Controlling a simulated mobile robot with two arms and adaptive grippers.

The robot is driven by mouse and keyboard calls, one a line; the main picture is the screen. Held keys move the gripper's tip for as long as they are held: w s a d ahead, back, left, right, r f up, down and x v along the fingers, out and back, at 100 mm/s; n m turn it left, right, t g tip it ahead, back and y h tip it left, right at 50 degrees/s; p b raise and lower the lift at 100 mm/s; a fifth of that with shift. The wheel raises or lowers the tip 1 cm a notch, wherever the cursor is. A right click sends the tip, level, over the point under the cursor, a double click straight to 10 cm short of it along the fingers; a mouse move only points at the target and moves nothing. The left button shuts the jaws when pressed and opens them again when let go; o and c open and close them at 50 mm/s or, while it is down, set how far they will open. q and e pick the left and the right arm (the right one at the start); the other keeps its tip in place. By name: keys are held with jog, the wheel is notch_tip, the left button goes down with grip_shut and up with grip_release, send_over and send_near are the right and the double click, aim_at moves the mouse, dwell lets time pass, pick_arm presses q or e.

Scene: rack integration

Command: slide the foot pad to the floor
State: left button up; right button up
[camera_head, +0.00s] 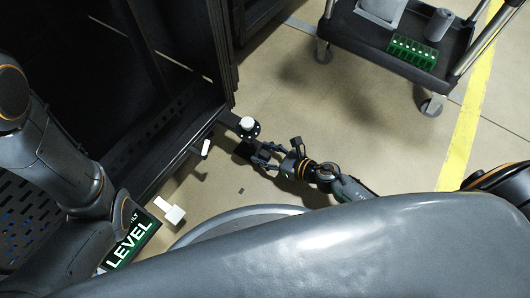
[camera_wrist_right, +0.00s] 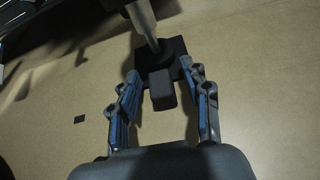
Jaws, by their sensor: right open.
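The foot pad is a dark square plate (camera_wrist_right: 176,48) around the lower end of a light metal post (camera_wrist_right: 143,20) in the right wrist view. A dark block-like tab (camera_wrist_right: 162,89) sticks out from it toward my gripper. In the head view the dark pad (camera_head: 243,151) is beside the rack's lower corner. My right gripper (camera_head: 262,154) is open, low near the floor. In the wrist view its two fingers (camera_wrist_right: 165,84) stand on either side of the tab, with gaps visible on both sides. My left arm comes in from the left; its gripper fingers do not show.
A black rack (camera_head: 190,110) fills the left, with a dark bracket and white round knob (camera_head: 247,123) at its corner. A green "LEVEL" panel (camera_head: 131,247) is at lower left. A wheeled cart (camera_head: 385,55) stands upper right. Floor between is clear.

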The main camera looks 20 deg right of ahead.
jog(key=v, duration=1.2)
jog(key=shift+r, duration=0.1)
